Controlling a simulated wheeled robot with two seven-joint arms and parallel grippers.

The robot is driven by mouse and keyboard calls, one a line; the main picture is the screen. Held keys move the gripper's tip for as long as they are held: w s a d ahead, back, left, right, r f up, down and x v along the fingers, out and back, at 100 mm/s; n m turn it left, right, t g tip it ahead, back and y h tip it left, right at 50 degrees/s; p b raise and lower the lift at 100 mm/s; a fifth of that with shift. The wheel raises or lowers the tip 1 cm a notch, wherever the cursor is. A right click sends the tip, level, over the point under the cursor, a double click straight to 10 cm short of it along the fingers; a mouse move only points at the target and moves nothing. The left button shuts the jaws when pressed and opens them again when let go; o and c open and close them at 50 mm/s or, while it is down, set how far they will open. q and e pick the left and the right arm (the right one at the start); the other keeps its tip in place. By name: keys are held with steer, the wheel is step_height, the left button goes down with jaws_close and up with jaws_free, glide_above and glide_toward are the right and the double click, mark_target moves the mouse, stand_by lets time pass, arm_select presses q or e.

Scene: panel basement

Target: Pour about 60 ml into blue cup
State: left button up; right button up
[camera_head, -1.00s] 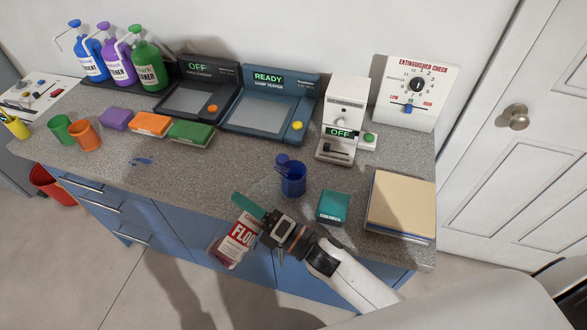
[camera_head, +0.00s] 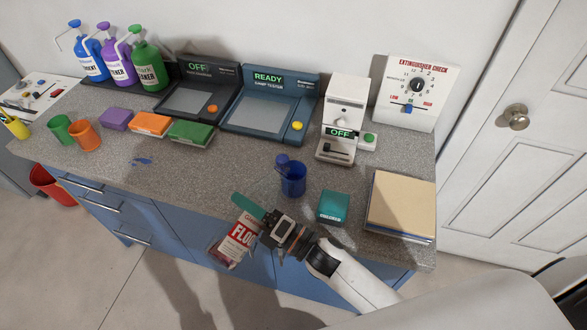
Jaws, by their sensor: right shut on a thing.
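The blue cup (camera_head: 293,180) stands upright on the counter near its front edge, and a small round blue piece shows at its upper left rim. Reddish contents show low in the bottle. My left gripper is not in view.
A teal box (camera_head: 333,207) stands right of the cup, and a tan stack (camera_head: 401,205) lies farther right. Green (camera_head: 61,128) and orange (camera_head: 85,135) cups, sponges and pump bottles are at the left. Panels line the back.

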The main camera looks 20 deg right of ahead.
mark_target(254, 187)
steer(key=shift+w+d+r+n+p, duration=0.1)
steer(key=shift+d+r+n+p, duration=0.05)
steer(key=shift+r+n+p, duration=0.3)
steer(key=r+n, duration=0.1)
steer(key=n, duration=0.1)
steer(key=w+d+r+n+g+p, duration=0.1)
steer(key=n, duration=0.1)
steer(key=d+r+n+g+p, duration=0.1)
steer(key=n, duration=0.1)
steer(key=shift+w+r+n+y, duration=0.25)
steer(key=shift+r+n+y, duration=0.05)
steer(key=shift+n+y, duration=0.1)
steer(key=shift+d+r+n+g, duration=0.1)
steer(key=shift+r+n+g, duration=0.1)
steer(key=shift+n, duration=0.3)
steer(key=shift+r+n+g, duration=0.1)
steer(key=shift+n+g, duration=0.1)
steer(key=shift+n, duration=0.25)
steer(key=n, duration=0.2)
steer(key=n+g+p, duration=0.1)
steer(key=n, duration=0.1)
steer(key=shift+w+d+r, duration=0.1)
steer(key=shift+w+r, duration=0.05)
steer(key=shift+w+d+f+n+g+h, duration=0.1)
steer(key=shift+f+n+g+h, duration=0.05)
steer(key=shift+n, duration=0.5)
steer(key=shift+d+f+n+g+h, duration=0.1)
steer(key=shift+f+n+g+h, duration=0.05)
steer(key=shift+n, duration=0.5)
steer(key=shift+a, duration=0.1)
